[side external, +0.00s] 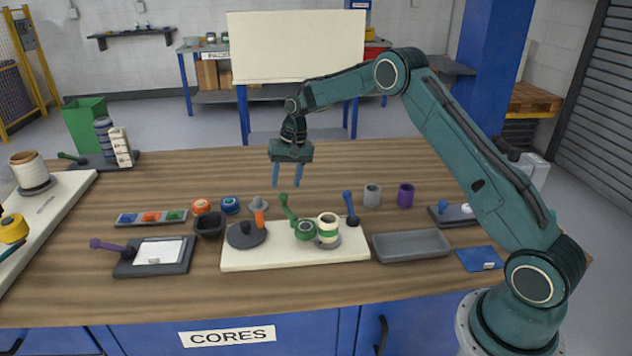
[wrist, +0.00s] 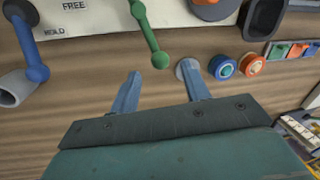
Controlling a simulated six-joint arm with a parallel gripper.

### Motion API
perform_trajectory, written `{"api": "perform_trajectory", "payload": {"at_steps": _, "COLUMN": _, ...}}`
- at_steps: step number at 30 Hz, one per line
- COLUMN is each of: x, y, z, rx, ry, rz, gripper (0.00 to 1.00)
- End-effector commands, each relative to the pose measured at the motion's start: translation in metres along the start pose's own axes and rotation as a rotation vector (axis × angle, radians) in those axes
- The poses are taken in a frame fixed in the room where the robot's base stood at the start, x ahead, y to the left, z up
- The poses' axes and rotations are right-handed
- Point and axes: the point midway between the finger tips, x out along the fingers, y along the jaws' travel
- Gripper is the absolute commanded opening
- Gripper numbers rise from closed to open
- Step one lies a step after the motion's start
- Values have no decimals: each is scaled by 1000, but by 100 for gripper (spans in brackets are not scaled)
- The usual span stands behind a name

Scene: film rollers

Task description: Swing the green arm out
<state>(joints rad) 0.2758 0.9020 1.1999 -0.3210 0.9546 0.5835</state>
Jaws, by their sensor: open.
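The green arm (side external: 290,213) stands on the cream board (side external: 255,262) and slants up to the left, with a rounded knob at its upper end. Its lower end meets a green-and-grey roller (side external: 306,231). In the wrist view the green arm (wrist: 149,32) comes down from the top edge, its knob just ahead of the gap between my fingers. My gripper (side external: 289,183) is open and empty, pointing down above the table behind the board. In the wrist view my gripper (wrist: 162,80) shows two blue fingers spread apart, touching nothing that I can make out.
A cream-and-green roll (side external: 328,228) sits beside the green arm. A grey tray (side external: 412,246) lies right.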

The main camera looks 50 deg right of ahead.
Motion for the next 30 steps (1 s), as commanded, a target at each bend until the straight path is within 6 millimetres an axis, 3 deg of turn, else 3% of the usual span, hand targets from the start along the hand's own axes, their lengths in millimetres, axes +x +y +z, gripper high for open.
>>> {"api": "perform_trajectory", "payload": {"at_steps": 6, "x": 34, "y": 0, "z": 1, "rx": 1, "ry": -3, "rz": 1, "gripper": 47}}
{"api": "perform_trajectory", "payload": {"at_steps": 12, "x": 55, "y": 0, "z": 1, "rx": 0, "ry": -2, "rz": 1, "gripper": 47}}
{"api": "perform_trajectory", "payload": {"at_steps": 26, "x": 64, "y": 0, "z": 0, "rx": 0, "ry": 0, "rz": 0, "gripper": 47}}
{"api": "perform_trajectory", "payload": {"at_steps": 30, "x": 64, "y": 0, "z": 0, "rx": 0, "ry": 0, "rz": 0, "gripper": 23}}
